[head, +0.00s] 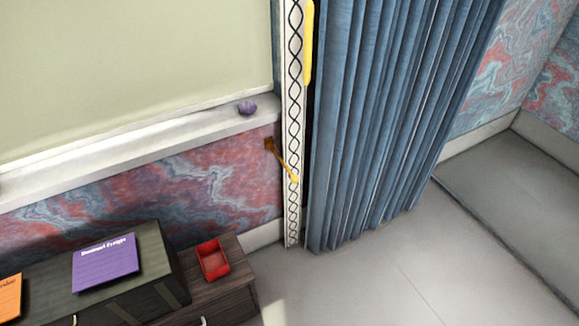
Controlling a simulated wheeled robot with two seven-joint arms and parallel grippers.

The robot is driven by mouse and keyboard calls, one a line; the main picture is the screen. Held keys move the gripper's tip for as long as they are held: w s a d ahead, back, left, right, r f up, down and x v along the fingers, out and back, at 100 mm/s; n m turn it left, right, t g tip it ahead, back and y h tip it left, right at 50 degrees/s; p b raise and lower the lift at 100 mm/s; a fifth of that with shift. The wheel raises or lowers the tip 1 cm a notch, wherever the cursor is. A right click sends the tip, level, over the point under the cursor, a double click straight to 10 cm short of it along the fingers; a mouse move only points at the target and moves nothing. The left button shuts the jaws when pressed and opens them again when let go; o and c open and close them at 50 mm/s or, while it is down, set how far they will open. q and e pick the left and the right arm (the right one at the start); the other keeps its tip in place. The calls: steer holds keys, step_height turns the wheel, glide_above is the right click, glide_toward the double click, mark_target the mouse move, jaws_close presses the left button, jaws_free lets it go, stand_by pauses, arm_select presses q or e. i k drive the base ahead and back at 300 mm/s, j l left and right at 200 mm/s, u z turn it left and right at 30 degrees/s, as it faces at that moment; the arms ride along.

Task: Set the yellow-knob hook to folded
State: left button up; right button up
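A small brown-orange hook (280,158) is fixed to the marbled wall just below the right end of the sill. Its arm slants down and right from its wall mount, and a yellow knob (294,179) sits at its lower end. The knob overlaps the patterned white strip beside the curtain in the picture; I cannot tell whether it touches it. Neither of my grippers shows in the head view.
A blue curtain (375,110) hangs right of the hook, with a long yellow piece (308,42) near its top edge. A purple object (247,107) rests on the sill (130,145). Floor at right is clear.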

mark_target(294, 179)
steer(key=i+l+u, duration=0.15)
steer(key=i+l, duration=0.2)
steer(key=i+l+u, duration=0.15)
steer(key=i+l, duration=0.2)
steer(key=l, duration=0.2)
